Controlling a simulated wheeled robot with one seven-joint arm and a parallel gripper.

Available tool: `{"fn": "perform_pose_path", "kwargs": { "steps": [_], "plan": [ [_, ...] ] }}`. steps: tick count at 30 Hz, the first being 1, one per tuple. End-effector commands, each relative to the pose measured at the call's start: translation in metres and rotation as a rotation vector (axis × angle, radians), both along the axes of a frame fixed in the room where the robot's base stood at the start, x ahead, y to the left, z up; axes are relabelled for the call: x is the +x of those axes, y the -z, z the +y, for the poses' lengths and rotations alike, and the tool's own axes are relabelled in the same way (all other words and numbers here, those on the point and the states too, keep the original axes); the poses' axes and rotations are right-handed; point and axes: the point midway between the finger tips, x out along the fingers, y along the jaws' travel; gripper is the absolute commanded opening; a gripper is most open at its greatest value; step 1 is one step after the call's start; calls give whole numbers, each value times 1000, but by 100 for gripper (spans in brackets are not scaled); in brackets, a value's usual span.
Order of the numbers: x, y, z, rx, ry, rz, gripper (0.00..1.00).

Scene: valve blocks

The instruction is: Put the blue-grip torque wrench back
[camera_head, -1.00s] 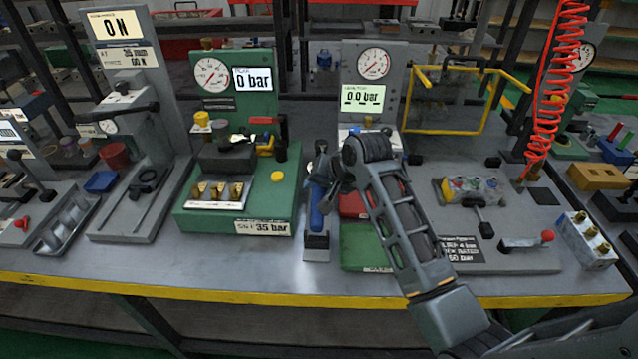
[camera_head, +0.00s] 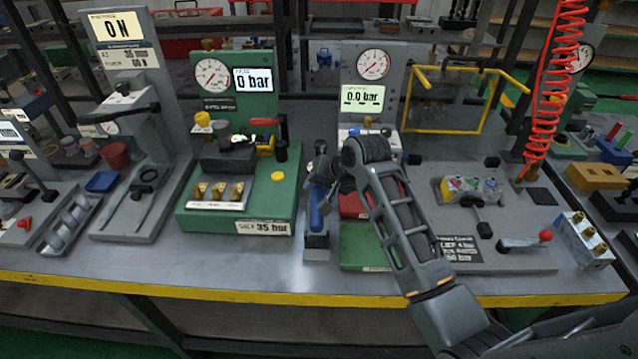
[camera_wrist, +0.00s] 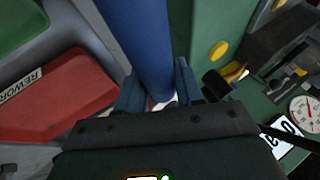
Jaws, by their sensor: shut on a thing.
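The blue-grip torque wrench (camera_head: 316,217) is between the green pressure unit and the red and green trays in the head view. My gripper (camera_head: 321,182) is shut on it, and its blue grip (camera_wrist: 141,40) runs up from between the two fingers (camera_wrist: 158,93) in the wrist view. A small grey block (camera_head: 317,242) is just below the grip in the head view. I cannot tell whether the wrench touches it. My gripper and arm hide the wrench's other end.
The green unit (camera_head: 278,203) stands close on the left. The red tray (camera_wrist: 70,95) and green tray (camera_head: 362,245) lie close on the right in the head view. The bench front (camera_head: 270,285) is clear.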

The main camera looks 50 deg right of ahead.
Motion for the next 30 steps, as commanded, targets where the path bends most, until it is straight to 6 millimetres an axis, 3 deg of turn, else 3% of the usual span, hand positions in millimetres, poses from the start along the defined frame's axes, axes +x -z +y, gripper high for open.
{"fn": "perform_pose_path", "kwargs": {
  "steps": [11, 30],
  "plan": [
    [1, 0, -1, -1, 1, -3, 0],
    [1, 15, 0, -1, 0, -3, 0]
  ]
}}
